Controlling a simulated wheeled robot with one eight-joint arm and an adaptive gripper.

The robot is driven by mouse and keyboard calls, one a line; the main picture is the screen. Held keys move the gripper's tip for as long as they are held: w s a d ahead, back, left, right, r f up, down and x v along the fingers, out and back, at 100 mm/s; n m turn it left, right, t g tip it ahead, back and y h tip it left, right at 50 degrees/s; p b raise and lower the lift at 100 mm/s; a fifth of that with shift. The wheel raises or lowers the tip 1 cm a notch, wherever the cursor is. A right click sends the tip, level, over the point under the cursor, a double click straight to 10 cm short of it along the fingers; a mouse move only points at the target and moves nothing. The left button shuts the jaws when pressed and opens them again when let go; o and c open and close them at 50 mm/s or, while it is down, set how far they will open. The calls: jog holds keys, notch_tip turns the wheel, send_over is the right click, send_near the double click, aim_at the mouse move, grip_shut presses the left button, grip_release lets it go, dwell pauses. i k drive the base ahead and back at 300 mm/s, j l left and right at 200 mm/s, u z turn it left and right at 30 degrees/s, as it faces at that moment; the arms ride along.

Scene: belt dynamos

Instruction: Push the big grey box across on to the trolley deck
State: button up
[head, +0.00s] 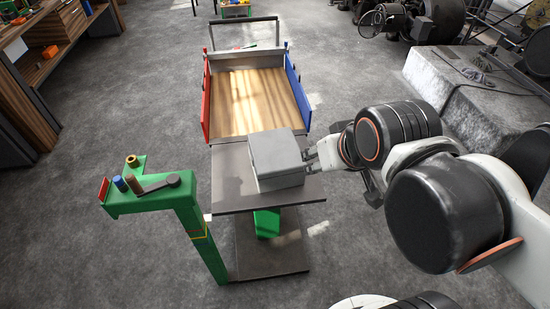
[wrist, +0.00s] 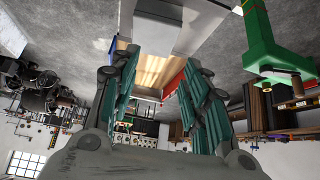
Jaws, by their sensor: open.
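The big grey box (head: 272,158) stands upright on the dark grey table top (head: 232,180), toward its right side and far edge. The trolley's wooden deck (head: 248,108) lies just beyond that far edge, between a red side board and a blue side board. My gripper (head: 309,159) is at the right side of the box, very close to it; I cannot tell whether it touches. In the wrist view the grey box (wrist: 168,36) shows above the spread fingers of my gripper (wrist: 160,62). The gripper is open, with nothing between its fingers.
A green stand (head: 183,208) with small coloured parts and a dark lever stands left of the table. The trolley's push handle (head: 244,36) is at its far end. A wooden workbench (head: 55,60) is at far left, and a grey block (head: 470,95) with machinery at right.

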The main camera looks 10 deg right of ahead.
aim_at(275, 155)
jog(key=i+l+u, duration=0.15)
jog(key=l+u, duration=0.15)
jog(key=l, duration=1.05)
jog(key=l+u, duration=0.25)
jog(key=l, duration=1.1)
